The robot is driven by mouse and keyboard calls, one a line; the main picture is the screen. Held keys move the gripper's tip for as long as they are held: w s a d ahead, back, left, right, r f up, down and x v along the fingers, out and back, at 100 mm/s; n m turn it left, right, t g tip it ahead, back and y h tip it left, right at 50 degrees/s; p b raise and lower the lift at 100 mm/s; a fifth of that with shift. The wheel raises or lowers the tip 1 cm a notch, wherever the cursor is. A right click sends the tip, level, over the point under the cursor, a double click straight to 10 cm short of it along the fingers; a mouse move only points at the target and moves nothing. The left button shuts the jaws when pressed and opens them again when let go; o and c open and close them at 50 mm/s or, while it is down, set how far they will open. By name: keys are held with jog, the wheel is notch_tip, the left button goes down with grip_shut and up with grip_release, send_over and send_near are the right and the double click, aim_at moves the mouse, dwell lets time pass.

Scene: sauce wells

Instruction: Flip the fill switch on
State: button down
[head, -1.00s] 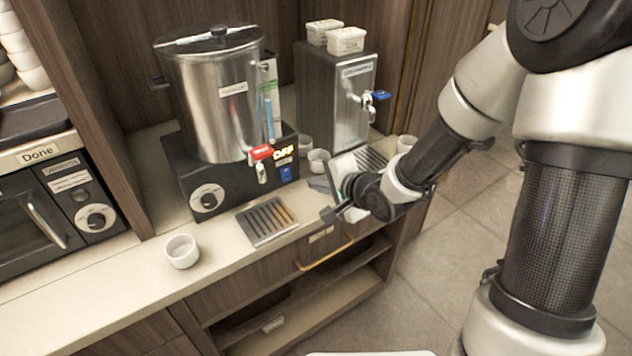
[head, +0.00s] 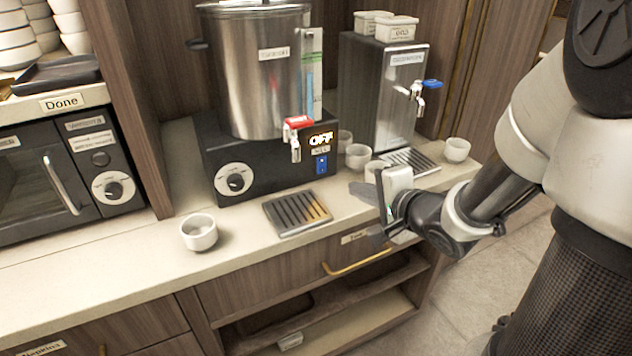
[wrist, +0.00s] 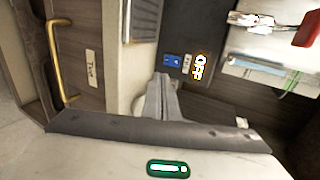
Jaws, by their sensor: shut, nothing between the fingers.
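The fill switch (head: 321,164) is a small blue rocker on the black base of the steel urn, under a glowing "OFF" sign (head: 321,139). In the wrist view the blue switch (wrist: 173,60) lies just beyond my fingers, beside the "OFF" sign (wrist: 199,67). My gripper (head: 366,190) is shut and empty, in front of the counter to the right of and below the switch. In the wrist view its closed fingers (wrist: 163,85) point toward the black base, apart from the switch.
The steel urn (head: 258,80) has a red-handled tap (head: 296,132) left of the switch. A drip tray (head: 297,212) and a white cup (head: 198,232) sit on the counter. More cups and a steel dispenser with a blue tap (head: 431,85) stand to the right.

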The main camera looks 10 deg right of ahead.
jog(key=p, duration=0.2)
send_near(322, 172)
jog(key=b+x, duration=0.1)
jog(key=x, duration=0.1)
jog(key=b+x, duration=0.1)
jog(key=x, duration=0.2)
jog(key=shift+s+f, duration=0.15)
jog(key=shift+f, duration=0.1)
jog(key=shift+w+a, duration=0.15)
jog(key=shift+w, duration=0.5)
jog(key=shift+w, duration=0.1)
